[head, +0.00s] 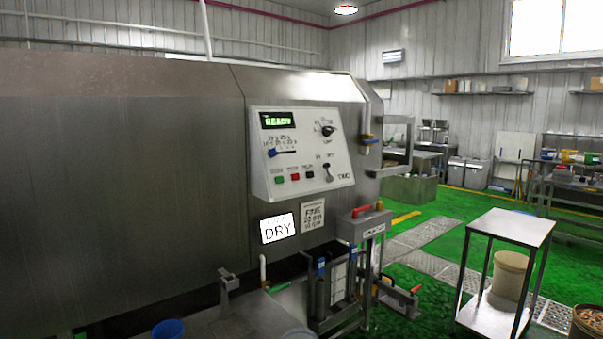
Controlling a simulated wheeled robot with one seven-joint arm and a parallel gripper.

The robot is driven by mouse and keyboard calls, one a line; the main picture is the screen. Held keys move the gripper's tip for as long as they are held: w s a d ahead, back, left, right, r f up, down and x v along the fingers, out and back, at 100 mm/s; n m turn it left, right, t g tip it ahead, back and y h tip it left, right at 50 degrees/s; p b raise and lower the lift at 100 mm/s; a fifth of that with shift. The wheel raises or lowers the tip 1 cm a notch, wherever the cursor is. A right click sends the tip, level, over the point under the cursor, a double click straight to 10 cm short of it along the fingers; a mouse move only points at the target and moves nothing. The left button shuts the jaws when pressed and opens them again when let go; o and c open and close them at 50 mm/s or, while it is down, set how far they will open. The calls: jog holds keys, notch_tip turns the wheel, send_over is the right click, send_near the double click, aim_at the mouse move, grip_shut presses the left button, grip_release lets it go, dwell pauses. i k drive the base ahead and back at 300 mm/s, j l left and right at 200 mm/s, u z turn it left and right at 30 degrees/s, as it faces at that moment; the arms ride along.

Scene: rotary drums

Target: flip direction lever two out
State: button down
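A pale control panel (275,180) is fixed to the front of the large steel drum machine (130,190). It is marked TWO at its lower right, and its green display reads READY. A small dark lever (327,173) is on the panel's right side, under two small labels too blurred to read surely. The lever appears to point downward; I cannot tell whether it is in or out. My gripper is not in view.
The panel also has a blue-handled slider (272,153), a black knob (327,131) and green, red and dark buttons (294,176). Signs hang below.

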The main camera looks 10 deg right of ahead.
aim_at(330, 178)
jog(key=i+l+u, duration=0.2)
jog(key=l+u, duration=0.25)
jog(key=l, duration=0.2)
jog(key=i+l+u, duration=0.15)
jog(key=l+u, duration=0.3)
jog(key=l, duration=0.2)
jog(key=l+u, duration=0.45)
jog(key=l, duration=0.25)
jog(key=k+l+u, duration=0.1)
jog(key=l+u, duration=0.35)
jog(key=l, duration=0.25)
